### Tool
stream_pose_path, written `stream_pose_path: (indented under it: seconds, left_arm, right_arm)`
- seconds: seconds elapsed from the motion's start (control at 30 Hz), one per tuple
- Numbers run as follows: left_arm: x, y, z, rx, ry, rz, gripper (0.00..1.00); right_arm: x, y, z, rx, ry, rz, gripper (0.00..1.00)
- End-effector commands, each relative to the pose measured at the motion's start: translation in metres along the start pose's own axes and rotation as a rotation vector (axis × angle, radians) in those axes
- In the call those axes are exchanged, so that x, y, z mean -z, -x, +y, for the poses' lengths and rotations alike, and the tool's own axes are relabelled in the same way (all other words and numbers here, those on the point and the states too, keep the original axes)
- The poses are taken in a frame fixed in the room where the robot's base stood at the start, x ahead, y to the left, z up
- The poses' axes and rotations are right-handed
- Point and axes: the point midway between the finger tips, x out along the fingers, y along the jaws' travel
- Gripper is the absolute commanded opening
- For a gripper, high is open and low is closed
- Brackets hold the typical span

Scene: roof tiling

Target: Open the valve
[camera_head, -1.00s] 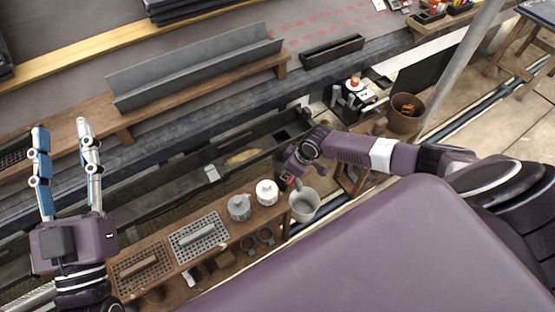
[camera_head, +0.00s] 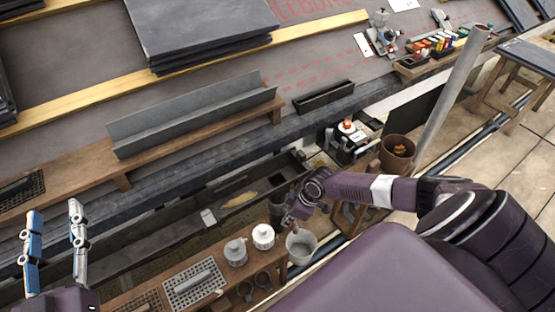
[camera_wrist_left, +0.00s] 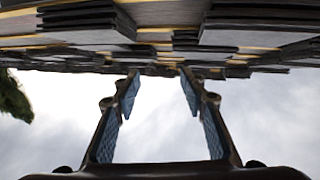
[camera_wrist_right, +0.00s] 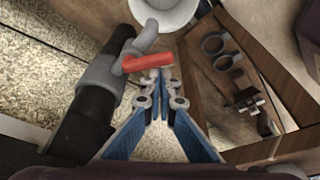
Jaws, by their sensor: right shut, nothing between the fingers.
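The valve shows in the right wrist view as a red handle (camera_wrist_right: 148,62) beside a grey fitting (camera_wrist_right: 101,76) on a black pipe (camera_wrist_right: 80,122). The handle lies crosswise to the pipe. My right gripper (camera_wrist_right: 153,78) is shut and empty, its tips just below the red handle in the picture; I cannot tell if they touch it. In the head view my right gripper (camera_head: 290,218) is above and left of the grey bucket, and the valve is not clear there. My left gripper (camera_head: 54,210) is open and empty at the far left, away from the valve.
A grey bucket (camera_head: 302,262) stands close to the right gripper. A wooden bench (camera_head: 222,290) with pots and a perforated tray (camera_head: 194,287) is to its left. A long gutter (camera_head: 150,240) runs behind. A slanted grey pole (camera_head: 452,95) rises at right.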

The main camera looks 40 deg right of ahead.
Motion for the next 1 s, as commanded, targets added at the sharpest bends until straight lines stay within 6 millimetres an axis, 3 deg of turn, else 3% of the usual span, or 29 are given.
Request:
stream_pose_path:
  seconds: [0.1,0.23,0.57,1.0]
  left_arm:
    - [0.033,0.002,0.005,-0.009,0.006,0.170,0.39]
    - [0.061,0.007,0.008,-0.016,0.011,0.299,0.39]
    - [0.060,0.006,0.007,-0.014,0.010,0.281,0.39]
    - [0.041,0.001,0.005,-0.011,0.007,0.184,0.39]
  right_arm:
    - [-0.006,-0.002,0.001,0.036,0.101,-0.001,0.00]
    - [-0.009,0.001,0.000,0.070,0.197,0.000,0.00]
    - [-0.008,0.003,-0.001,0.068,0.192,0.000,0.00]
    - [-0.010,0.004,-0.006,0.067,0.191,0.000,0.00]
